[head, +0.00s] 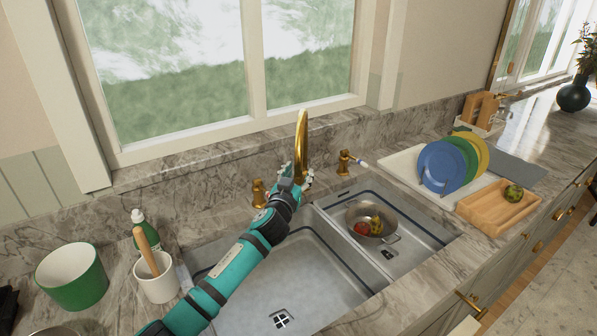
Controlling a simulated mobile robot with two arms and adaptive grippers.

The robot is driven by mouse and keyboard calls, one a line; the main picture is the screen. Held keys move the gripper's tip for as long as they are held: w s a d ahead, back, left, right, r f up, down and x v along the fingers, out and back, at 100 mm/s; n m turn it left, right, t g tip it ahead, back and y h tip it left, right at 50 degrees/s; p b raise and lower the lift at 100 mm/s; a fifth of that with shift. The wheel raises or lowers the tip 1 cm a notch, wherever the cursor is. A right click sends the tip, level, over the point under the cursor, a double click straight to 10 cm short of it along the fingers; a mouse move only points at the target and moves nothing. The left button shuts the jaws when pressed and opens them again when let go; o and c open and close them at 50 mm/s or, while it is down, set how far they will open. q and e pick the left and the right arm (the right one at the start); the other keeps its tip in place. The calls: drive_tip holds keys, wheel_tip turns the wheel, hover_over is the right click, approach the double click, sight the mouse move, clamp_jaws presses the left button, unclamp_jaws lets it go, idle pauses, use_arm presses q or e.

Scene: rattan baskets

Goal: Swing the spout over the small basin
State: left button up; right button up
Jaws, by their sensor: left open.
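The gold spout (302,135) rises as a tall arch behind the double sink, near the divider between the basins. The small basin (418,232) is on the right and holds a metal colander (357,238) with red and yellow food in it. The large basin (305,275) is on the left and looks empty. My left gripper (298,175) is open at the lower part of the spout, its fingers on either side of it in the picture. I cannot tell whether they touch it. My arm hides part of the large basin and the faucet base. My right gripper is out of view.
Gold handles (344,161) flank the faucet. A green pot (73,277), a white crock (157,278) and a green bottle (146,232) stand at left. Plates (441,166) and a wooden tray (488,212) are at right. A window is behind the sink.

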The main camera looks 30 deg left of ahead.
use_arm(q)
drive_tip(key=shift+w, duration=0.15)
clamp_jaws()
idle(0.4)
drive_tip(key=shift+w+f, duration=0.15)
drive_tip(key=shift+f, duration=0.1)
